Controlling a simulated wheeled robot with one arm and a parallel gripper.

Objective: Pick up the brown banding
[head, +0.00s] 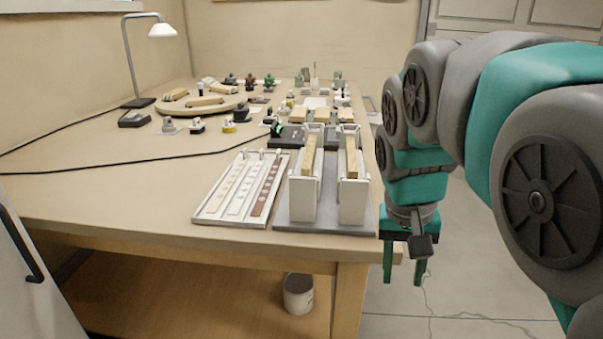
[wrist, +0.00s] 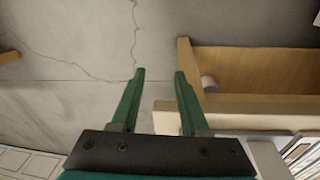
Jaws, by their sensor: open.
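The brown banding (head: 267,188) is a reddish-brown strip with pale marks. It lies on the right side of a white board (head: 206,216), beside paler strips, near the bench's front edge in the head view. My gripper (head: 404,274) hangs to the right of the bench, off its edge, fingers pointing down. It is open and empty, apart from the banding. In the wrist view my gripper (wrist: 159,74) shows both green fingers spread over bare floor. Part of a board with strips shows at the lower right there; I cannot tell which strip is the brown one.
A grey base (head: 325,224) with two white upright holders carrying wooden bars stands right of the board. A black cable (head: 130,161) crosses the bench (head: 110,205). A lamp (head: 150,60), a round wooden board and many small items stand farther back. A bin (head: 298,293) sits below.

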